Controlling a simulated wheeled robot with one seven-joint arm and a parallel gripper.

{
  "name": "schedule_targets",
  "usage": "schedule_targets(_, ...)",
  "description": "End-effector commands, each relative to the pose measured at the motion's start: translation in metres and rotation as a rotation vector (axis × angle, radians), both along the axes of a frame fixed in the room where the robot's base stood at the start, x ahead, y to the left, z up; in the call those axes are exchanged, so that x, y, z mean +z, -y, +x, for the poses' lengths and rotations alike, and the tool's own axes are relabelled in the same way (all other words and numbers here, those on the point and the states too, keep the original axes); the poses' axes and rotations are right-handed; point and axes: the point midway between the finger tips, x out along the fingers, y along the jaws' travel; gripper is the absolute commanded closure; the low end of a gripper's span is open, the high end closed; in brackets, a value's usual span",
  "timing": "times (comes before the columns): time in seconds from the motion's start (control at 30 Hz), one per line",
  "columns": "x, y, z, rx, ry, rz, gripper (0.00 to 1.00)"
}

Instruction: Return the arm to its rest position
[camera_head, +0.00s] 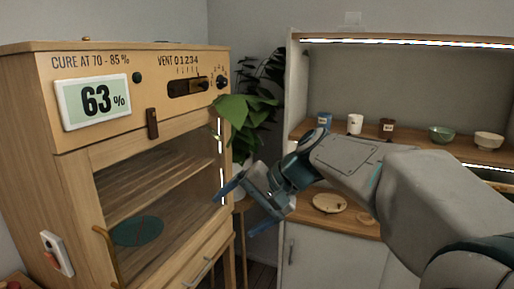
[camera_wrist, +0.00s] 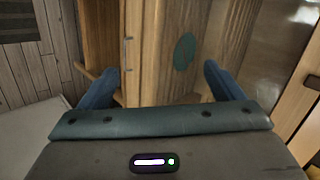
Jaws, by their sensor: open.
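My arm reaches in from the right of the head view, and my gripper (camera_head: 244,207) hangs in front of the right side of a wooden cabinet. Its two blue fingers are spread apart with nothing between them. In the wrist view my gripper (camera_wrist: 160,85) also shows its fingers wide apart, with wooden cabinet panels beyond them. I cannot tell the exact gap between the fingers and the wood.
The wooden cabinet (camera_head: 160,140) has a display reading 63% (camera_head: 95,101), a vent slider (camera_head: 190,87) and a dark green disc (camera_head: 137,231) inside. A plant (camera_head: 250,105) stands behind. Shelves at right hold cups, bowls and a wooden plate (camera_head: 330,203).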

Motion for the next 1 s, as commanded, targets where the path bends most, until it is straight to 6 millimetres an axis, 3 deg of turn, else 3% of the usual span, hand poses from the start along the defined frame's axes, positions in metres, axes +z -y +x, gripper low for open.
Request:
schedule_targets(0.03,-0.015,0.018,-0.020,-0.015,0.008,-0.105,0.13)
schedule_targets(0.2,-0.067,0.089,-0.079,-0.038,0.046,-0.431,0.13)
schedule_targets(0.3,-0.091,0.128,-0.113,-0.029,0.070,-0.584,0.13)
schedule_targets(0.43,-0.113,0.164,-0.146,-0.001,0.099,-0.721,0.13)
schedule_targets(0.63,-0.129,0.187,-0.167,0.029,0.122,-0.808,0.13)
schedule_targets(1.0,-0.130,0.188,-0.168,0.031,0.122,-0.813,0.13)
